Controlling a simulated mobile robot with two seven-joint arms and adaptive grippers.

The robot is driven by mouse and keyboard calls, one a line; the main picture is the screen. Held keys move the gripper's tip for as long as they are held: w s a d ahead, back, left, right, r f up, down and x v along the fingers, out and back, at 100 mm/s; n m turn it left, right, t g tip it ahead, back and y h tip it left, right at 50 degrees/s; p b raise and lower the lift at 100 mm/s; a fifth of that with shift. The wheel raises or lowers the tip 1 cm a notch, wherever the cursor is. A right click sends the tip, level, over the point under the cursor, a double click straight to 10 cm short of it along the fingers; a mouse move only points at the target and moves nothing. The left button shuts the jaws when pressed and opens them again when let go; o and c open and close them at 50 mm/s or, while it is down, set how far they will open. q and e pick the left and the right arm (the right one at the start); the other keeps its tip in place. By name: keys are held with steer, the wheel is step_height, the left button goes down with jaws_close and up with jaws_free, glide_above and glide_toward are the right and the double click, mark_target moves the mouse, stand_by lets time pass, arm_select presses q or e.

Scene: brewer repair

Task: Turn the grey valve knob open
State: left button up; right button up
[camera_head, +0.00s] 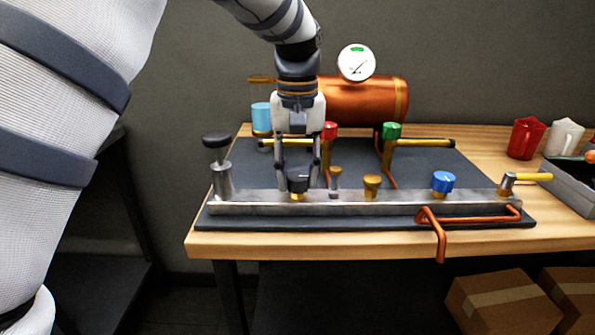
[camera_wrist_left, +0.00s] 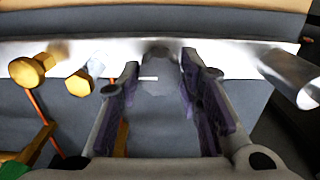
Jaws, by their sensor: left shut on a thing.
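The grey valve knob (camera_head: 298,181) is dark and round with a small pale mark. It sits on a brass stem toward the left end of the metal manifold bar (camera_head: 330,208). My left gripper (camera_head: 298,184) reaches down from above and is shut on the knob, a finger on each side. In the left wrist view the knob (camera_wrist_left: 158,74) shows between the purple-padded fingers (camera_wrist_left: 158,82), with its pale mark toward the lower left. Its far side is hard to make out there. My right gripper is not in view.
A black-topped metal post (camera_head: 218,160) stands left of the knob. Brass fittings (camera_head: 372,186) and a blue knob (camera_head: 443,182) are to the right. Behind are red (camera_head: 330,131) and green (camera_head: 392,131) knobs and a copper tank (camera_head: 365,100) with a gauge (camera_head: 356,63).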

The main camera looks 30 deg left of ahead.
mark_target(298, 176)
arm_select(q)
steer(key=o, duration=1.2)
steer(key=shift+c, duration=0.2)
step_height(298, 176, up, 12)
